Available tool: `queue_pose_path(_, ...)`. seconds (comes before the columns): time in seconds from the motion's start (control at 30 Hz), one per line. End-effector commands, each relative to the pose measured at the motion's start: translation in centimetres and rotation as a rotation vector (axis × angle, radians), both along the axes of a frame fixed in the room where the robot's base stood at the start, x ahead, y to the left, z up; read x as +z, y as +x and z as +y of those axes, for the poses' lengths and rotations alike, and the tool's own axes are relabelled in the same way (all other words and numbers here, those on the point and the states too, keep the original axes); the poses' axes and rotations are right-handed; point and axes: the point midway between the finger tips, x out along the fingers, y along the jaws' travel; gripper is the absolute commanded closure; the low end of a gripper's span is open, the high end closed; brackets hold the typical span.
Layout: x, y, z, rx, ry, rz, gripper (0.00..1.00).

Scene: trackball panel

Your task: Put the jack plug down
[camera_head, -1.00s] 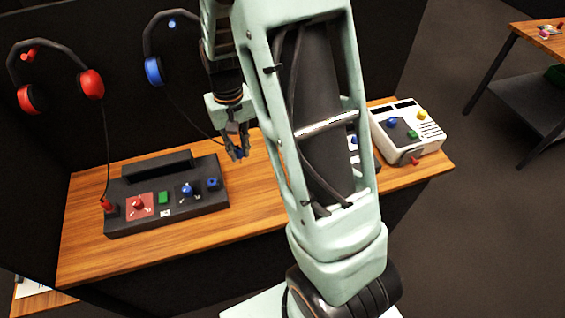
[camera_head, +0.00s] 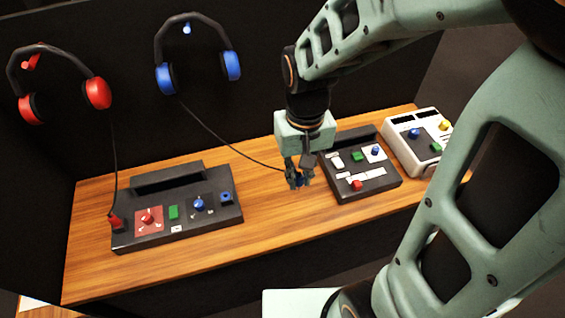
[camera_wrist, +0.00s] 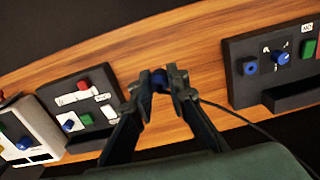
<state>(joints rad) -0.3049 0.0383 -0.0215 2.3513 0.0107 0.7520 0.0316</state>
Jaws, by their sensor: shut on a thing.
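My gripper (camera_head: 298,179) is shut on the blue jack plug (camera_head: 299,181), over the bare wood between two dark panels. In the wrist view the plug (camera_wrist: 159,80) shows blue between the fingertips (camera_wrist: 160,92). A dark cable runs from the plug to the blue headphones (camera_head: 198,62) on the wall. The fingers hide part of the plug. I cannot tell whether the plug touches the wooden table (camera_head: 265,215). The left panel (camera_head: 150,237) has a blue socket (camera_head: 225,197) at its right end, apart from the plug.
Red headphones (camera_head: 60,75) hang at the left, their red plug (camera_head: 115,221) at the left panel's left end. A smaller dark panel (camera_head: 345,187) stands just right of my gripper. A white device (camera_head: 400,152) is farther right. Bare wood lies in front of my gripper.

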Motion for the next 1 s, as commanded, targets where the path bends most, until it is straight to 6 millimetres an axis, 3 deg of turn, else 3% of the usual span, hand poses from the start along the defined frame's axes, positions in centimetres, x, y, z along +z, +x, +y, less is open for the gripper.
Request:
queue_pose_path(0.1, 0.1, -1.4, 0.6, 0.031, -0.004, -0.003, 1.00)
queue_pose_path(0.2, -0.4, -1.0, 0.9, 0.038, -0.006, -0.003, 1.00)
queue_pose_path(0.6, -4.6, 7.4, 2.9, 0.036, -0.007, -0.001, 1.00)
queue_pose_path(0.8, -8.2, 10.0, 3.5, 0.036, -0.007, -0.001, 1.00)
queue_pose_path(1.0, -9.0, 11.0, 3.7, 0.036, -0.007, -0.002, 1.00)
